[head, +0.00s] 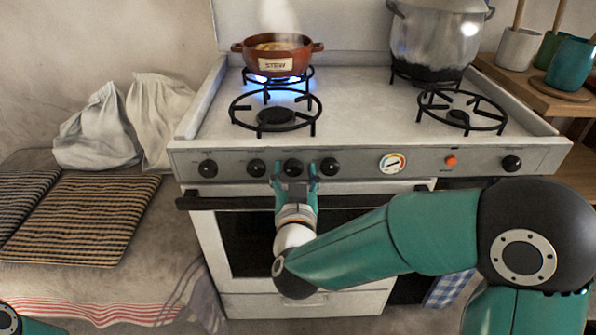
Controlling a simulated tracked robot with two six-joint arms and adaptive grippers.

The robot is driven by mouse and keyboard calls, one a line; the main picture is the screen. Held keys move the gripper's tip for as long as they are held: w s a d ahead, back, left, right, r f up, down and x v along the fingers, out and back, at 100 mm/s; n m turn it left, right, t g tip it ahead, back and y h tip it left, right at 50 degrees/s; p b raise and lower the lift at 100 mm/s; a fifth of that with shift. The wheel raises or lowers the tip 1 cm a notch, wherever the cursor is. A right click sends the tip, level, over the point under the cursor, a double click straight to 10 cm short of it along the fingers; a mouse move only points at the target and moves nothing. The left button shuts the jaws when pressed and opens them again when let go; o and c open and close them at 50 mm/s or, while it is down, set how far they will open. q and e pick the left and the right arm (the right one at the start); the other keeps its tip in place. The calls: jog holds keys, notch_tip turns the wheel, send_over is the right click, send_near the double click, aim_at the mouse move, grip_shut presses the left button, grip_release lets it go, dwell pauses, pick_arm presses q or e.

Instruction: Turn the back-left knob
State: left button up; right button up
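The white stove (360,115) has a grey front panel with a row of black knobs: a far-left knob (208,168), a second knob (257,168), a third knob (293,168), a fourth knob (329,167) and a far-right knob (511,163). Labels telling which is the back-left knob are too small to read. My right gripper (295,171) is at the third knob, one finger on each side, with slight gaps showing; it looks open. The back-left burner (304,75) has a blue flame under a brown stew pot (278,55). My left gripper is out of view.
A large metal pot (437,40) stands on the back-right burner. The front-left burner (276,115) and front-right burner (459,117) are bare. A dark oven handle (225,203) runs below the knobs.

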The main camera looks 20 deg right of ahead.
jog(key=shift+a, duration=0.1)
jog(key=c, duration=0.8)
jog(key=shift+d, duration=0.5)
jog(key=shift+c, duration=0.2)
jog(key=shift+a, duration=0.35)
